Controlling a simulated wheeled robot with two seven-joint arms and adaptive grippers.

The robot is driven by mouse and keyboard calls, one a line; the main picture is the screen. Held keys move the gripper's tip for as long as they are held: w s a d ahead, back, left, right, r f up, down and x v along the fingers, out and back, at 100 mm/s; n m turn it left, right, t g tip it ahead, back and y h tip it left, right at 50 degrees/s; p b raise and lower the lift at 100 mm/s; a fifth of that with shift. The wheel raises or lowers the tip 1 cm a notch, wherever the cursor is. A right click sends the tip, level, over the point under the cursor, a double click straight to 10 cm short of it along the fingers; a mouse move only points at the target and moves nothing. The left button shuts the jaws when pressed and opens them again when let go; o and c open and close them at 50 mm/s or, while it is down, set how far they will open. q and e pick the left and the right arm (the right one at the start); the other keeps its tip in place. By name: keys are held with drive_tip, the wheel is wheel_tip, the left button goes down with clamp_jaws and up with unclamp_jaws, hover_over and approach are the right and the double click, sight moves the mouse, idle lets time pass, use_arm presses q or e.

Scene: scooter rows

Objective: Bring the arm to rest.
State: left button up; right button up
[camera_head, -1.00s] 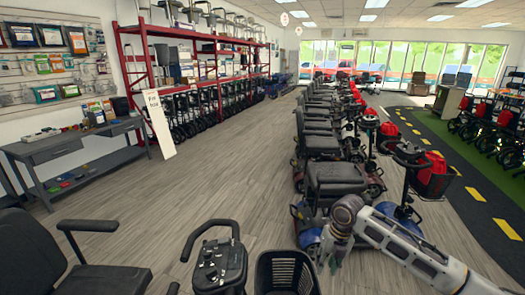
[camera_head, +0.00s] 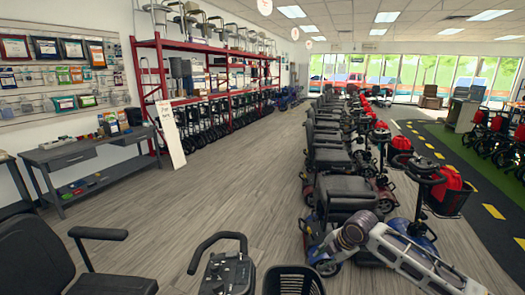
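My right arm (camera_head: 405,255) comes in from the lower right, pale with a grey jointed end, low over the scooter row. Its grey end (camera_head: 352,232) lies in front of a blue scooter. I cannot make out the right gripper's fingers against the scooter's dark and blue parts, so whether it is open or shut does not show. I see nothing held. My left arm and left gripper are not in view.
A scooter tiller (camera_head: 228,272), a black basket (camera_head: 293,281) and a black armchair seat (camera_head: 40,255) stand close in front. Parked scooters (camera_head: 330,155) run down the middle. A grey workbench (camera_head: 80,152) and red shelving (camera_head: 205,95) line the left. The wooden aisle (camera_head: 190,190) is clear.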

drive_tip(key=w+d+r+m+t+h, duration=0.35)
drive_tip(key=w+d+m+t, duration=0.45)
drive_tip(key=w+d+m, duration=0.9)
drive_tip(key=s+d+f+m+h, duration=0.1)
drive_tip(key=s+d+f, duration=0.15)
drive_tip(key=f, duration=0.55)
drive_tip(key=s+d+f, duration=0.1)
drive_tip(key=d+f, duration=0.3)
drive_tip(key=f, duration=0.4)
drive_tip(key=s+d+f+m+h, duration=0.1)
drive_tip(key=s+d+f, duration=0.1)
drive_tip(key=d+f, duration=0.35)
drive_tip(key=s+a+f+m+g, duration=0.1)
drive_tip(key=s+a+f+g, duration=0.2)
drive_tip(key=s+f, duration=1.1)
drive_tip(key=s+a+f+g, duration=0.3)
drive_tip(key=s+f, duration=0.9)
drive_tip(key=f, duration=0.3)
drive_tip(key=s+a+f+g, duration=0.1)
drive_tip(key=s+a+f, duration=0.3)
drive_tip(key=s, duration=0.9)
drive_tip(key=s+a+f+g+y, duration=0.1)
drive_tip(key=s+a+f, duration=0.3)
drive_tip(key=s, duration=0.9)
drive_tip(key=s+a+f+m+g+y, duration=0.1)
drive_tip(key=s+a+f, duration=0.3)
drive_tip(key=s, duration=0.9)
drive_tip(key=shift+f+g, duration=0.85)
drive_tip(key=shift+g, duration=0.05)
